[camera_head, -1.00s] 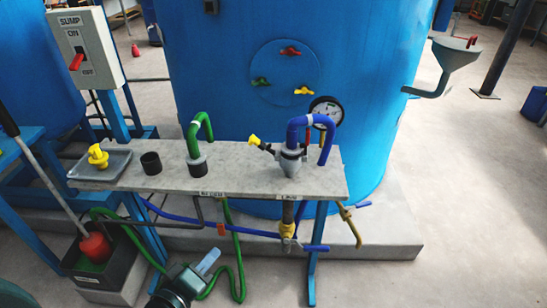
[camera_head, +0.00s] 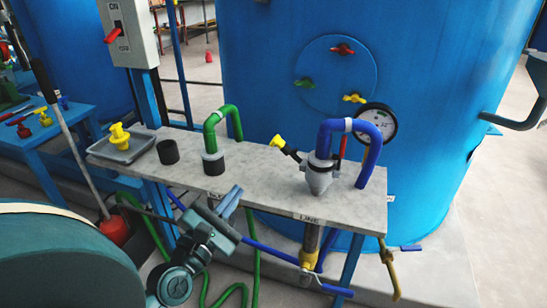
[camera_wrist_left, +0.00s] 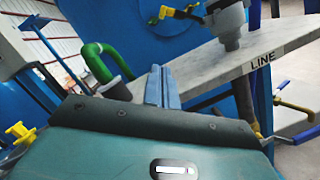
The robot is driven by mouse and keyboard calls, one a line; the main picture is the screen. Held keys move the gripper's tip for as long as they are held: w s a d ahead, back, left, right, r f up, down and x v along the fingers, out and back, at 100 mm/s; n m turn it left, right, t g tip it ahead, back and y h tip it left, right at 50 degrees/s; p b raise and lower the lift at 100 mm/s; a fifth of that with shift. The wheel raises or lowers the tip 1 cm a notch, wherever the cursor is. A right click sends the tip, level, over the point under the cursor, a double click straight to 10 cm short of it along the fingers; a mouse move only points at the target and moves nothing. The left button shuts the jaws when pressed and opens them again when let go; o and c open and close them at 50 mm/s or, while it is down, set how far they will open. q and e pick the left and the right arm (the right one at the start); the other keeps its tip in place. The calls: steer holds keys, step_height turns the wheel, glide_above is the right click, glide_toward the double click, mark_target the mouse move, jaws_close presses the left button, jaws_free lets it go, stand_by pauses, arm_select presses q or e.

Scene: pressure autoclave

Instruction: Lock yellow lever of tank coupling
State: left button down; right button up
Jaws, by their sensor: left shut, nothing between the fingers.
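The tank coupling (camera_head: 318,177) is a grey funnel-shaped fitting on the bench, with a blue hose arching from its top. Its yellow lever (camera_head: 278,141) sticks out to the left on a black arm, tilted upward. In the left wrist view the lever (camera_wrist_left: 181,13) is at the top centre, left of the coupling (camera_wrist_left: 228,22). My left gripper (camera_head: 231,203) is shut and empty at the bench's front edge, apart from the lever, below and to its left. Its blue fingers (camera_wrist_left: 158,86) also show in the wrist view. My right gripper is not in view.
The grey bench (camera_head: 262,180) also carries a green hose fitting (camera_head: 213,162), a black cup (camera_head: 167,152) and a tray (camera_head: 130,150) with a yellow plug (camera_head: 119,136). The blue tank (camera_head: 425,75) with a gauge (camera_head: 376,122) stands behind. A yellow valve (camera_head: 313,260) is below.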

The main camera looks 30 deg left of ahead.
mark_target(285, 145)
arm_select(q)
steer(key=p+x, duration=0.1)
steer(key=x, duration=0.9)
steer(key=shift+w+r, duration=0.2)
steer(key=shift+d+r+p, duration=0.45)
steer(key=shift+d+r, duration=0.45)
steer(key=shift+r, duration=0.05)
steer(key=shift+d+r, duration=0.3)
steer(key=shift+w, duration=0.1)
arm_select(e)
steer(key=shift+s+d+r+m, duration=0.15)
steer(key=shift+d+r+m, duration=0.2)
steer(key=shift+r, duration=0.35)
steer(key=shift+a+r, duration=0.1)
